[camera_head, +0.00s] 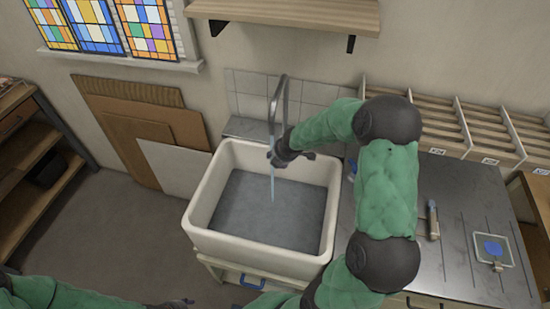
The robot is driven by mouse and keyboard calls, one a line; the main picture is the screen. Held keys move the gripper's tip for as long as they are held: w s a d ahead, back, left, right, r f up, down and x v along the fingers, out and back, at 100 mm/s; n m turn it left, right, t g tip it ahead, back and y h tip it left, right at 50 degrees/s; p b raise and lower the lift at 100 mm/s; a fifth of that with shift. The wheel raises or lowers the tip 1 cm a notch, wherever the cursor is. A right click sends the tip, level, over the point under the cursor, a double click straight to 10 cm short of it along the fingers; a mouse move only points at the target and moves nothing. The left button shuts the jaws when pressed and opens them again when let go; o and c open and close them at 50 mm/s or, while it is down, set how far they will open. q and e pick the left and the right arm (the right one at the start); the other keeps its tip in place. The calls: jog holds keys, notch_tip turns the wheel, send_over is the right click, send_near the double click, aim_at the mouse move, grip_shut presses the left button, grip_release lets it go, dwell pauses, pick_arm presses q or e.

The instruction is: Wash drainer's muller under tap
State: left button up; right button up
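The tap (284,92) rises behind the white sink (205,205), and a thin stream of water (272,188) falls from its spout into the basin. My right gripper (275,158) is beside the spout and the top of the stream, over the sink; its fingers are too small and dark to tell their state or whether they hold anything. The metal drainer (455,265) is right of the sink. A small pale and brown handled tool (433,220) lies on it; I cannot tell if this is the muller. My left gripper (182,303) is low at the bottom edge, partly cut off.
A glass slab (509,252) with blue paint lies on the drainer's right. A small blue item (352,170) shows beside my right forearm. Slotted racks (468,128) stand behind the drainer, and a wooden shelf (290,14) hangs above. Boards (150,130) lean left of the sink.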

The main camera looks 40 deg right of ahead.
jog(key=s+a+b, duration=0.1)
jog(key=s+b, duration=0.1)
jog(key=s, duration=0.5)
jog(key=shift+s+a, duration=0.2)
jog(key=shift+a, duration=0.15)
dwell(1.4)
jog(key=s+a+r+p, duration=0.1)
jog(key=s+r+p, duration=0.2)
jog(key=s+r, duration=0.1)
jog(key=shift+s, duration=0.45)
jog(key=shift+a+f, duration=0.1)
jog(key=shift+a, duration=0.05)
